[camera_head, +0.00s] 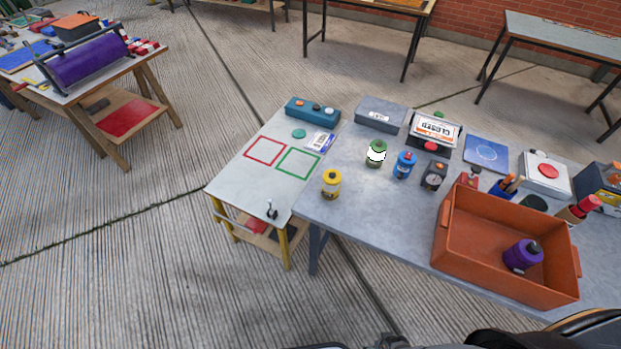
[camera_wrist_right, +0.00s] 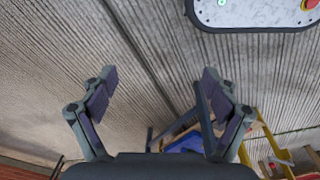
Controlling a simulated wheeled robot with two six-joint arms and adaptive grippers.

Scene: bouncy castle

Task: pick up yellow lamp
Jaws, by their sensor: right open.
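The yellow lamp (camera_head: 331,184) is a small yellow cylinder with a dark cap. It stands upright near the left front corner of the grey table (camera_head: 340,219) in the head view. A green lamp (camera_head: 376,153), a blue lamp (camera_head: 404,165) and a purple lamp (camera_head: 522,256) of similar shape are also in view; the purple one is inside the orange bin. My right gripper (camera_wrist_right: 152,92) is open and empty in the right wrist view, over the concrete floor, away from the lamp. The lamp is not seen in that view. My left gripper is not in view.
The orange bin (camera_head: 470,262) fills the table's front right. A white side table (camera_head: 235,180) with red and green squares adjoins on the left. A teal box (camera_head: 312,109), a grey box (camera_head: 381,114) and a sign (camera_head: 435,130) stand behind. The table is clear around the yellow lamp.

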